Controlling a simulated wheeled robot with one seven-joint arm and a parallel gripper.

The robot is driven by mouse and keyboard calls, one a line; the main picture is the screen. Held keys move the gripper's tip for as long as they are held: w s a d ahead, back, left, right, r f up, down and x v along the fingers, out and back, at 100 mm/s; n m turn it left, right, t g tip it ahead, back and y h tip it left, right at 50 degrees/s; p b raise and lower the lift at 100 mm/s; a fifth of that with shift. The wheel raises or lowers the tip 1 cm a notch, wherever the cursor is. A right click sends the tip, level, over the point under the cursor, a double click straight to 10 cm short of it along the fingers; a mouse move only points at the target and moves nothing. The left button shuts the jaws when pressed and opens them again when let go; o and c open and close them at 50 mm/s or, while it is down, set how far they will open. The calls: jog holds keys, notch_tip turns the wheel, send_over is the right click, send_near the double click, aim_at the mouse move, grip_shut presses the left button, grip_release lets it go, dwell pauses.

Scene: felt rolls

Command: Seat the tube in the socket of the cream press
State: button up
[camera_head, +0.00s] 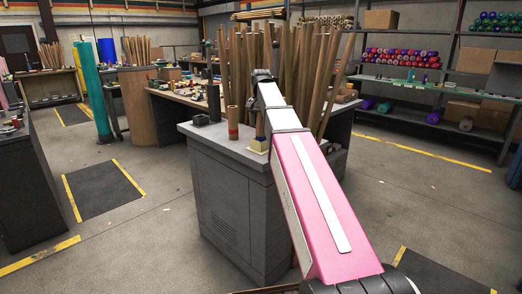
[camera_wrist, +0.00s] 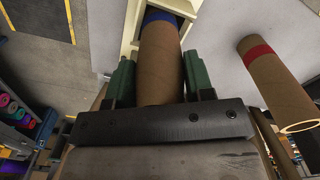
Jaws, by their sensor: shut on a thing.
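My gripper (camera_wrist: 150,85) has green fingers shut on a brown cardboard tube (camera_wrist: 160,62). The tube's far end has a blue band (camera_wrist: 160,17). That end lies between the walls of the cream press (camera_wrist: 129,30); I cannot tell whether it is in the socket or just above it. In the head view, the cream press (camera_head: 258,148) stands on the grey cabinet, and part of the held tube (camera_head: 260,124) shows above it, roughly upright. My arm hides most of my gripper there.
A second tube with a red band (camera_head: 233,122) stands on the grey cabinet (camera_head: 225,160), left of the press; in the wrist view it is at the right (camera_wrist: 275,82). Many tall brown rolls (camera_head: 235,70) stand close behind the press. A small dark object (camera_head: 201,120) sits at the cabinet's left corner.

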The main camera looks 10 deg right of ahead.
jog(key=shift+f, duration=0.55)
dwell(0.5)
jog(key=o, duration=1.1)
jog(key=shift+c, duration=0.9)
jog(key=shift+c, duration=0.8)
jog(key=o, duration=0.6)
